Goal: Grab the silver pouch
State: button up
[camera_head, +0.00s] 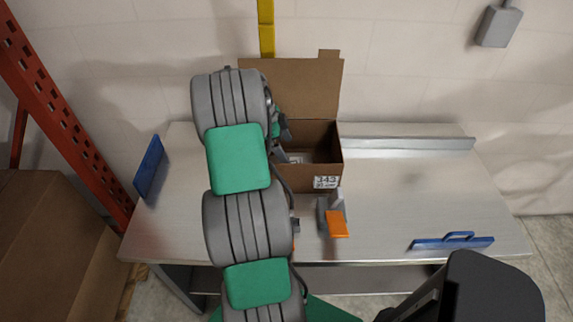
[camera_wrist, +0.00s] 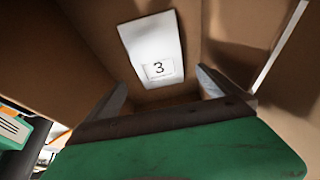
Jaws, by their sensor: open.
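A pale silver-white rectangular packet (camera_wrist: 151,42) with a "3" label lies inside the brown cardboard box (camera_head: 293,178) in the wrist view. It appears to be the silver pouch. My gripper (camera_wrist: 161,82) is open, its two grey fingers spread on either side of the packet's near end. I see no contact, and the gap in depth is hard to judge. In the head view my arm reaches over the table to the box, and my gripper (camera_head: 283,145) is at the box's left side, partly hidden by the arm. A small pale patch shows inside the box there.
The box's back flap stands up, and its walls surround my fingers. An orange-and-grey holder (camera_head: 337,222) stands before the box. Blue panels stand at the left (camera_head: 149,168) and front right (camera_head: 452,241) of the metal table (camera_head: 405,190). The table's right half is mostly clear.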

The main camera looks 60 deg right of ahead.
aim_at(291, 160)
jog(key=p+x, duration=0.1)
jog(key=x, duration=0.4)
jog(key=shift+a+f+p, duration=0.15)
jog(key=shift+f+p, duration=0.15)
jog(key=shift+f, duration=0.2)
jog(key=shift+c, duration=0.6)
jog(key=c, duration=1.2)
